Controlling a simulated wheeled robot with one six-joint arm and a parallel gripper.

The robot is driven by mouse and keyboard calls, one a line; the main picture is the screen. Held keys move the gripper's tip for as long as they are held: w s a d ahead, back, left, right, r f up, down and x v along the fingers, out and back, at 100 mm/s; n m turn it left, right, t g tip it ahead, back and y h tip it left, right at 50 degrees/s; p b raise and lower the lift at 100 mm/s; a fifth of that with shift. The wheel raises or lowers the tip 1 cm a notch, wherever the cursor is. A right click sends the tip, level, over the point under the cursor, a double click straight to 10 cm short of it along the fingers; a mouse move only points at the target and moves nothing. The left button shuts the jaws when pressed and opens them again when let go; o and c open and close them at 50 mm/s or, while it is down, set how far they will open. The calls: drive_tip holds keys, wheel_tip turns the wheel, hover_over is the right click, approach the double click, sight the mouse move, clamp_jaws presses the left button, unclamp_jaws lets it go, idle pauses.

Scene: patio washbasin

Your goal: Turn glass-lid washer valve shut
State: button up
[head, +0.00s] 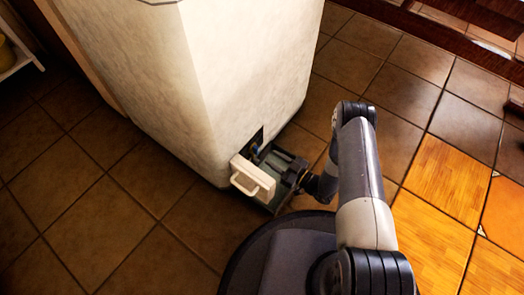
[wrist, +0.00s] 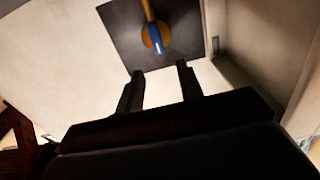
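The valve (wrist: 153,36) shows in the wrist view as a round brass body with a blue lever, set before a dark square plate (wrist: 120,25). The lever lies nearly in line with the brass pipe. In the head view, a bit of blue (head: 257,153) shows in the dark opening low on the pale pedestal. A greenish see-through lid (head: 283,156) stands open there, with a white handle piece (head: 252,178) at its front. My gripper (wrist: 159,70) is open and empty, its fingertips just below the valve in the picture and apart from it.
The tall pale pedestal (head: 230,80) rises behind the opening. In the wrist view a pale side wall (wrist: 270,45) stands close to the right of my fingers. Brown floor tiles (head: 90,210) are clear to the left. Orange wood-look tiles (head: 450,180) lie at right.

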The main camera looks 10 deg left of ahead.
sight(258, 149)
drive_tip(key=b+x, duration=0.1)
drive_tip(key=x, duration=0.4)
drive_tip(key=shift+w+a+f+b, duration=0.1)
drive_tip(key=shift+a+b, duration=0.2)
drive_tip(key=shift+w+a, duration=0.25)
drive_tip(key=shift+a, duration=0.3)
drive_tip(key=shift+c, duration=0.4)
clamp_jaws()
